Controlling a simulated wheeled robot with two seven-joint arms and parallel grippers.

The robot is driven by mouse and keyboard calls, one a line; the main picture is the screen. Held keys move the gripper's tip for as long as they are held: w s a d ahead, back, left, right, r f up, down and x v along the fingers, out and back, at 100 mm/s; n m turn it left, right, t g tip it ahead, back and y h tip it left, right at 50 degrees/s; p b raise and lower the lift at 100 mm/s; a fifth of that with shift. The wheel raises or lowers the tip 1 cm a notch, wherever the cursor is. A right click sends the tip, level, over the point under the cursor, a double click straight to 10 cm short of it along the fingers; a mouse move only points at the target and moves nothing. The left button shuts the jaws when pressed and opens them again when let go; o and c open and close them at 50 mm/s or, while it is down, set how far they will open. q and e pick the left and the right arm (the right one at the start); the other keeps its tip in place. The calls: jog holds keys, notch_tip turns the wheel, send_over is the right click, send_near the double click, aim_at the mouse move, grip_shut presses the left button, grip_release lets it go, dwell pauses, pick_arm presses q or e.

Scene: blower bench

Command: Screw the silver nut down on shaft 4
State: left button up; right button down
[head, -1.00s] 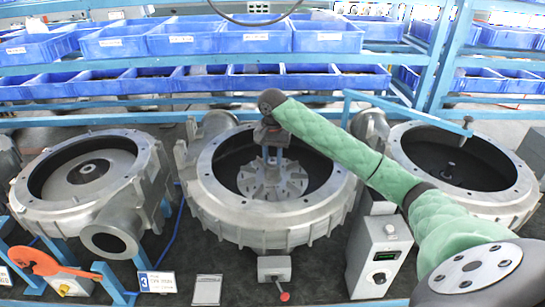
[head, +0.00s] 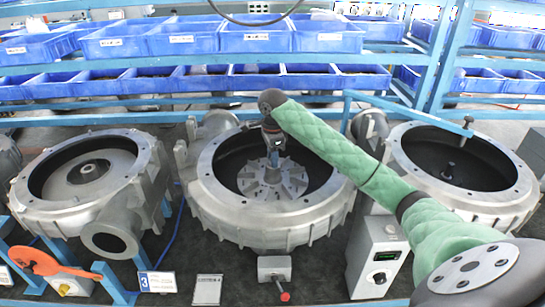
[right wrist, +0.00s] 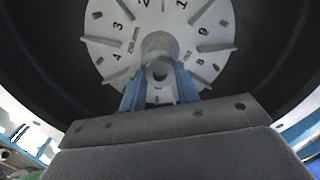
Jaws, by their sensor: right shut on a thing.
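The middle blower housing (head: 272,228) is a large grey metal ring with a finned, numbered impeller (head: 248,184) inside it. The impeller also fills the top of the right wrist view (right wrist: 105,28). My right gripper (head: 273,160) points down over the impeller's hub. In the right wrist view its two blue fingers (right wrist: 160,86) are shut on either side of a small grey round piece, the silver nut (right wrist: 159,72), at the shaft in the hub's centre. The fingers and hub partly hide the nut and its threads. My left gripper is not in view.
Other blower housings stand left (head: 75,208) and right (head: 470,205). A grey control box (head: 380,255) stands front right of the middle one. Blue bins (head: 255,37) fill the racks behind. My right arm crosses the middle housing's right rim.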

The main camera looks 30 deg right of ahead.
jog(key=shift+m, duration=1.2)
jog(key=c, duration=1.3)
grip_release()
